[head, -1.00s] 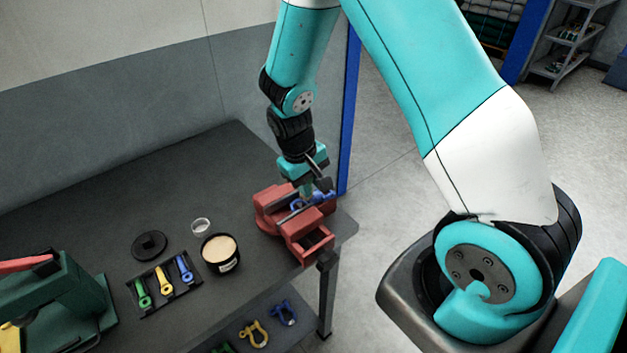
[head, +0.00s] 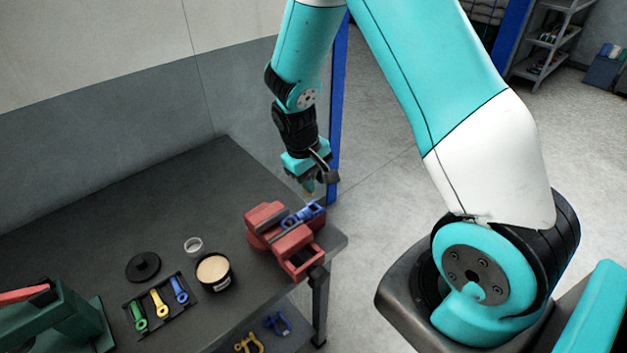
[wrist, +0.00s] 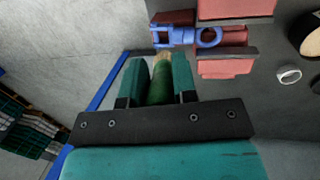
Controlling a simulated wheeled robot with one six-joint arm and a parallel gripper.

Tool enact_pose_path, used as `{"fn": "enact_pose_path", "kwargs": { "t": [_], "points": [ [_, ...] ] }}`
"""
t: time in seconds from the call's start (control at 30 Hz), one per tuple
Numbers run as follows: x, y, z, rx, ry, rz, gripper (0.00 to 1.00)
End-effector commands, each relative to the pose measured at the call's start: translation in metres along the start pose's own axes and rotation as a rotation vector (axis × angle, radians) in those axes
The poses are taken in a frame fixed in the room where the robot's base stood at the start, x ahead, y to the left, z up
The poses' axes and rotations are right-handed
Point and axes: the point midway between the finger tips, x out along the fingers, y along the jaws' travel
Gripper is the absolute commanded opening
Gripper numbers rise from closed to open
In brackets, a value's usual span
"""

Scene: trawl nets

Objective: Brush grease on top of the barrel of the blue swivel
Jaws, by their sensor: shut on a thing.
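The blue swivel (head: 303,214) is clamped in the red vise (head: 266,216) at the bench corner. In the wrist view the swivel (wrist: 185,37) shows a fork end at left and a ring at right. My gripper (head: 308,184) is above and beyond the swivel, apart from it. In the wrist view my gripper (wrist: 160,78) is shut on the green handle of a brush (wrist: 161,82), whose pale bristle tip points toward the swivel. I cannot tell whether grease is on the barrel. The open tub of beige grease (head: 213,270) stands left of the vise.
A black tray (head: 140,306) holds green, yellow and blue swivels. A green press (head: 60,318) stands at the left. A blue post (head: 338,110) rises behind my gripper.

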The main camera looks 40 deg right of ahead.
Motion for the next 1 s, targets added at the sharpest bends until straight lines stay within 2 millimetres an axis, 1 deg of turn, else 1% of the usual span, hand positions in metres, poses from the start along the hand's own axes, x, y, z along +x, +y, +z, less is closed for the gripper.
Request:
{"fn": "enact_pose_path", "kwargs": {
  "t": [0.03, 0.1, 0.27, 1.0],
  "points": [
    [-0.009, 0.001, 0.001, 0.000, 0.001, 0.000, 0.03],
    [-0.015, 0.002, 0.001, -0.001, 0.001, 0.000, 0.03],
    [-0.025, 0.004, 0.002, -0.001, 0.000, 0.000, 0.03],
    [-0.024, 0.004, 0.002, -0.001, 0.000, 0.000, 0.03]
  ]
}}
